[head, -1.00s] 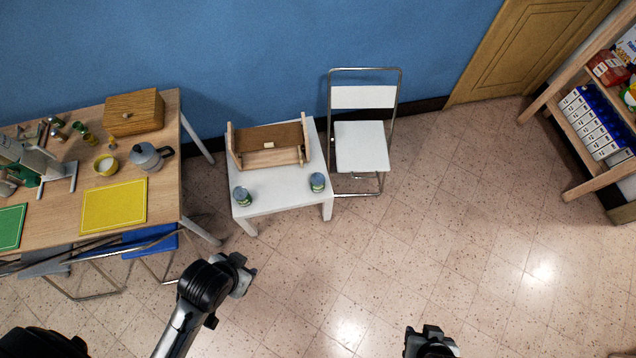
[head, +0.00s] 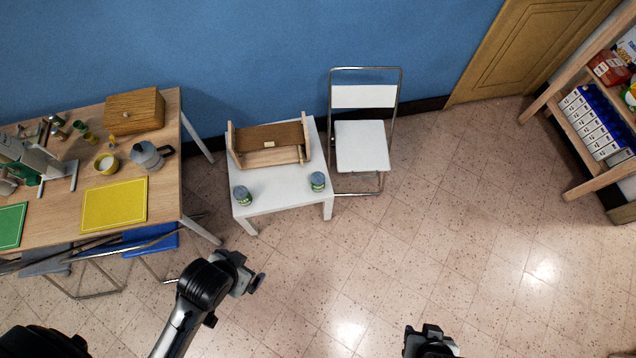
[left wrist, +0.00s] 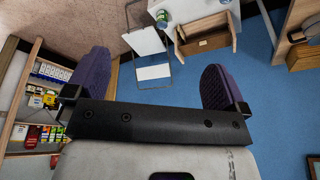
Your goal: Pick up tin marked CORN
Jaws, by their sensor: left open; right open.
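Two small tins with green labels and grey lids stand on a low white table (head: 268,203). One tin (head: 243,195) is at its front left corner and the other tin (head: 317,181) near its front right. The labels are too small to read, so I cannot tell which is marked CORN. My left gripper (head: 257,282) is open and empty, in front of the table and apart from both tins. In the left wrist view its purple fingers (left wrist: 155,85) are spread, with one tin (left wrist: 162,17) beyond them. My right gripper (head: 431,338) is open at the bottom edge, far from the tins.
A wooden rack (head: 268,144) stands on the white table behind the tins. A white folding chair (head: 361,147) is right of it. A wooden table (head: 164,194) with a yellow mat (head: 114,206) is at left. A stocked shelf (head: 584,148) is at right. The middle floor is clear.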

